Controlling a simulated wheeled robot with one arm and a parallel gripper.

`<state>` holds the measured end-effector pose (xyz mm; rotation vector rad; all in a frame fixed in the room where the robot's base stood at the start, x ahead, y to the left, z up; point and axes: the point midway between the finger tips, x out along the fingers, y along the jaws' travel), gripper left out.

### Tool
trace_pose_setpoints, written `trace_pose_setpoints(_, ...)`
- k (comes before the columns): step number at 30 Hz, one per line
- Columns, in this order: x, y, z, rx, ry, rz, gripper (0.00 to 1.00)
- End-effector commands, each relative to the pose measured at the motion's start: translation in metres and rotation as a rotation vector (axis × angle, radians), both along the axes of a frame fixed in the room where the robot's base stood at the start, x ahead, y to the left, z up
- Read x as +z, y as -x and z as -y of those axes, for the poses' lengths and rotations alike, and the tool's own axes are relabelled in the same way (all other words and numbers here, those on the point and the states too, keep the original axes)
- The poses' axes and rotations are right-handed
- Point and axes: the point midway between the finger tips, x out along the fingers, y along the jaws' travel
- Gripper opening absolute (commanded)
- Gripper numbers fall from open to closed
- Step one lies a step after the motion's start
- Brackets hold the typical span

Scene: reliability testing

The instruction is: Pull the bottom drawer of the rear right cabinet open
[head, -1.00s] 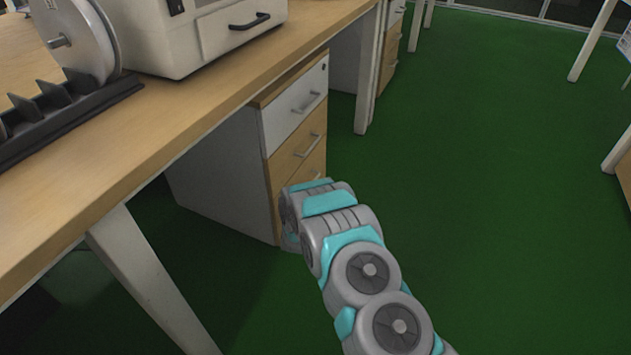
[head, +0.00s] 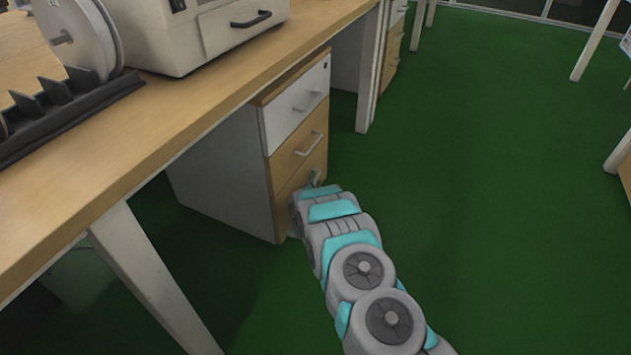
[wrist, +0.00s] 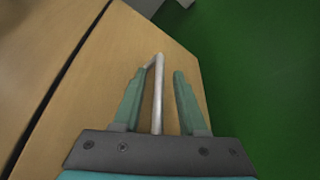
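The cabinet (head: 222,180) stands under the wooden desk, with a white top drawer (head: 296,104) and two wood-coloured drawers below. The bottom drawer (head: 290,196) looks closed and is partly hidden by my arm. Its metal handle (head: 316,177) shows just above the end of my arm. In the wrist view the handle (wrist: 158,92) runs between the two green fingers of my gripper (wrist: 157,98). The fingers are open, one on each side of the bar, with a visible gap on the right; the left finger is very close to it. The drawer front (wrist: 182,70) lies behind them.
The desk (head: 190,130) carries a white machine (head: 180,40) and a spool on a black rack (head: 60,120). A slanted desk leg (head: 150,275) stands at the lower left. Another drawer unit (head: 392,50) is farther back. The green floor (head: 480,180) on the right is clear.

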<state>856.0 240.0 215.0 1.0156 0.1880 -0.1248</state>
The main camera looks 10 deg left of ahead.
Motion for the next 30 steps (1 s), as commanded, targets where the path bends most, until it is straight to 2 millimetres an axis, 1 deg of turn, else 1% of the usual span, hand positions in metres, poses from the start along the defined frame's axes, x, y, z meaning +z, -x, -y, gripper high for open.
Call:
trace_pose_setpoints(1,0.0000,0.0000,0.0000,0.000,0.000,0.000,0.34)
trace_pose_setpoints(10,0.0002,0.0001,-0.0001,0.000,0.000,0.000,0.01)
trace_pose_setpoints(30,-0.0005,0.0003,0.0003,-0.001,0.000,-0.001,0.00)
